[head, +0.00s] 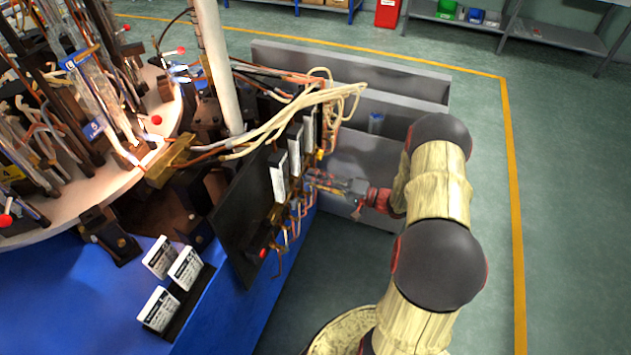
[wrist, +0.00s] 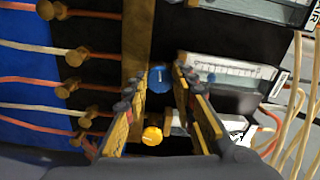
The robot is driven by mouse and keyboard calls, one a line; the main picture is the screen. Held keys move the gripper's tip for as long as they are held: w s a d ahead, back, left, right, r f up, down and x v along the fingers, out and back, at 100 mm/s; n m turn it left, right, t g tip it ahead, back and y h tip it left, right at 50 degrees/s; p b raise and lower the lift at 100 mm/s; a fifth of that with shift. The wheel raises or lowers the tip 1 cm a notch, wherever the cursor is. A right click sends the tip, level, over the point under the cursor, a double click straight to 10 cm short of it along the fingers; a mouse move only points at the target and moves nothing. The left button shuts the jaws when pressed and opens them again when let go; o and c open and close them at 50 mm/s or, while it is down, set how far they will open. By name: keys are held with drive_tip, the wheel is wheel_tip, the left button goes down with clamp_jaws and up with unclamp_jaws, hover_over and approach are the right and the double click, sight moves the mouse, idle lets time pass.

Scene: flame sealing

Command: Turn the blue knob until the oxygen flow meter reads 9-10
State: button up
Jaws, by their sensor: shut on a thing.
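The blue knob (wrist: 159,79) sits between the fingertips of my gripper (wrist: 158,78) in the wrist view, and the gripper is shut on it. A clear flow meter with a fine scale (wrist: 232,72) lies just right of the knob. Its reading is too small to make out. In the head view my gripper (head: 318,182) reaches from the right to the front of the black panel (head: 240,205), which carries several white-labelled flow meters (head: 278,177). The blue knob cannot be made out there. A yellow knob (wrist: 152,135) lies below the blue one, between the gripper's finger links.
Brass fittings with orange and cream hoses (wrist: 30,79) line the left of the wrist view. Loose cream hoses (head: 300,105) hang above the panel in the head view. A grey metal cabinet (head: 350,155) stands behind my gripper. The green floor on the right is open.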

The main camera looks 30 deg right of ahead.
drive_tip(key=o, duration=1.1)
drive_tip(key=shift+o, duration=0.2)
drive_tip(key=shift+s+d, duration=0.1)
drive_tip(key=v, duration=1.1)
drive_tip(key=shift+s+d, duration=0.25)
drive_tip(key=shift+s, duration=0.05)
